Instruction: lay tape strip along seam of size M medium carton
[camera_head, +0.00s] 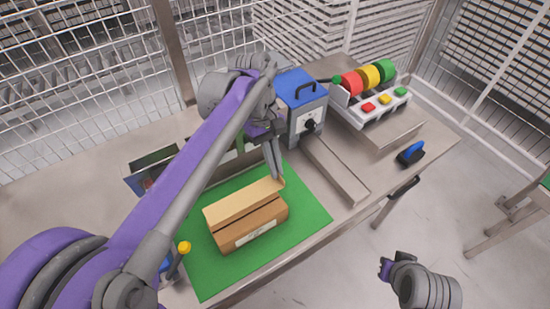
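The brown cardboard carton (262,222) sits on the green mat (305,222). Its top is lighter tan, and a white label shows on its front side. I cannot make out a tape strip on it. My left gripper (274,176) points down at the carton's far right end, its fingertips close to the top edge; contact is unclear. Its fingers look close together, but I cannot tell whether they hold anything. My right gripper (386,268) is at the lower right, off the table and away from the carton; its fingers are too small to read.
A blue-topped grey machine (305,110) stands behind the mat. Right of it is a white unit (375,108) with red, yellow and green rolls (370,75) and coloured buttons. A blue-handled tool (411,153) lies near the table's right edge. A yellow-knobbed post (184,247) stands at the mat's left.

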